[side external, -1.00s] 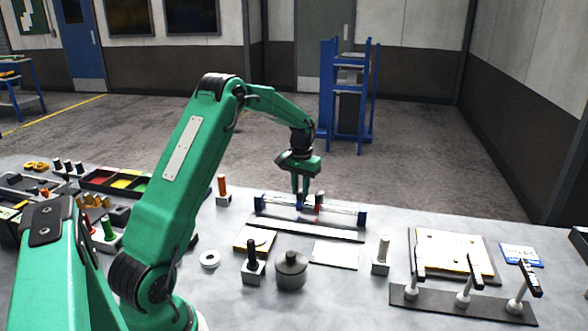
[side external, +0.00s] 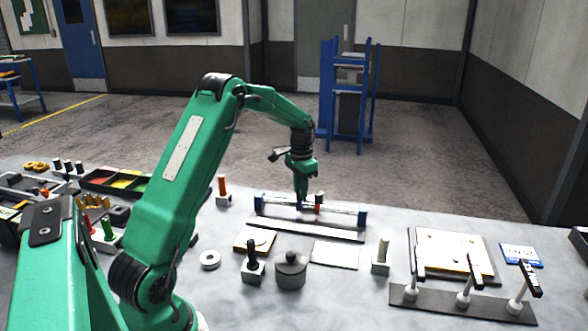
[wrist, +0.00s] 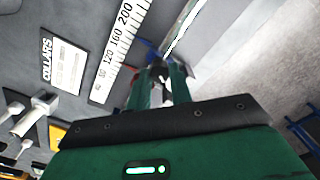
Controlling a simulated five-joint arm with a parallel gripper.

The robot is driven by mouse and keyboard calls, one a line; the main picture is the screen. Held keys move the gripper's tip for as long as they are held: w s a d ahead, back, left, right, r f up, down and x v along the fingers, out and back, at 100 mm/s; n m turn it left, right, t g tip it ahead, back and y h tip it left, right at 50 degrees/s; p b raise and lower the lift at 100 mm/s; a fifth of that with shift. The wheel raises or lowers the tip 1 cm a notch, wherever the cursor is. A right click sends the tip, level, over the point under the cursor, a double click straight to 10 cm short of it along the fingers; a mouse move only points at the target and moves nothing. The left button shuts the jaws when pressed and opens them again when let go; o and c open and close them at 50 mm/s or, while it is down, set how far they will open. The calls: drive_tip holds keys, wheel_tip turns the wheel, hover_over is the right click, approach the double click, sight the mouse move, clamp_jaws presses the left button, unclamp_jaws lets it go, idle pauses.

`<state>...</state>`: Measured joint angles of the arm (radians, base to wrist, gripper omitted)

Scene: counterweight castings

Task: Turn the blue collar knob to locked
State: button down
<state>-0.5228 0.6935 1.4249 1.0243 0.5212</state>
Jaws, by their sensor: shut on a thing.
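The blue collar knob (side external: 299,207) is on the rail (side external: 339,207) between blue end blocks, and only a little blue shows below my fingertips. My gripper (side external: 300,201) points straight down and is shut on the knob. In the wrist view my two green fingers (wrist: 159,82) are on either side of a dark part between their tips. The fingers cover most of the knob, and I cannot read its locked mark. A red collar (side external: 319,202) is just right of my fingers on the same rail.
A numbered scale (wrist: 122,48) runs in front of the rail, and a "COLLARS" card (wrist: 64,63) lies beside it. An orange-topped post (side external: 222,188) is left of the rail. A grey lidded pot (side external: 291,272) and a black-handled post (side external: 252,262) are nearer. Toggle clamps (side external: 463,297) stand at front right.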

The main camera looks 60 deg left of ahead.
drive_tip(key=m, duration=0.6)
drive_tip(key=shift+r, duration=0.1)
drive_tip(key=m, duration=0.6)
drive_tip(key=shift+d, duration=0.1)
idle(0.4)
drive_tip(key=c, duration=1.3)
unclamp_jaws()
drive_tip(key=shift+o, duration=0.2)
wheel_tip(320, 180, up, 7)
drive_tip(key=shift+r, duration=0.35)
